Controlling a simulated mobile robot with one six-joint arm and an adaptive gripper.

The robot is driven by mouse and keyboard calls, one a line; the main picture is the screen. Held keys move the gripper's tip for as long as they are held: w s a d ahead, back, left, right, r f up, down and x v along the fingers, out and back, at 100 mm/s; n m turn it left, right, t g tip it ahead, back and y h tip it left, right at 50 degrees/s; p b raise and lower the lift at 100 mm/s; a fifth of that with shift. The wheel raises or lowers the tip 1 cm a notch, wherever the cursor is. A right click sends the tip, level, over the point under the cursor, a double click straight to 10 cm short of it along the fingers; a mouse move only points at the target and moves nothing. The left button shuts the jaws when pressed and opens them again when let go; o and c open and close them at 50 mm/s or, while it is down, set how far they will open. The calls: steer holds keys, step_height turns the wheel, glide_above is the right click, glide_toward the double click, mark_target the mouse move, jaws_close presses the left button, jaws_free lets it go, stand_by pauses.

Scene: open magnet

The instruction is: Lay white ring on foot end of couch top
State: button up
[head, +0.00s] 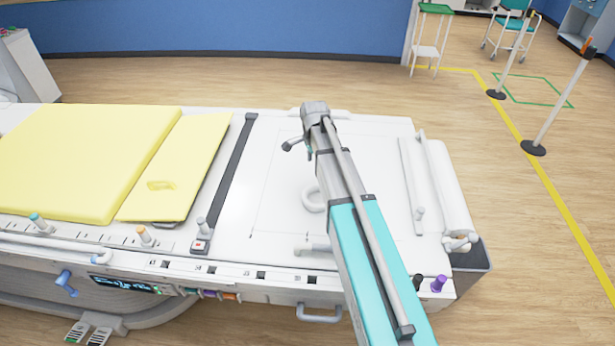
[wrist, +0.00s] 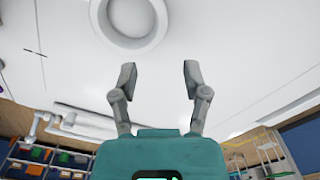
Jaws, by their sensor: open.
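The white ring (head: 306,200) lies flat on the bare white couch top (head: 275,160), inside a thin outlined rectangle. My arm hides its right part in the head view. The ring shows larger at the top of the wrist view (wrist: 130,43), cut by the frame edge. My gripper (wrist: 160,78) is open and empty in the wrist view. Its two fingers stand apart, and the ring appears beyond the tips and slightly left, not between them.
Yellow pads (head: 80,160) cover the couch's left part, with a dark strap (head: 236,165) beside them. A white roll (head: 450,185) sits at the right end. Coloured knobs line the near edge. Posts (head: 560,100) and a trolley (head: 428,50) stand on the floor beyond.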

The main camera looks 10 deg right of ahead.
steer(key=s+a+n, duration=0.3)
steer(key=s+n, duration=1.2)
steer(key=s, duration=0.6)
steer(key=shift+s, duration=0.4)
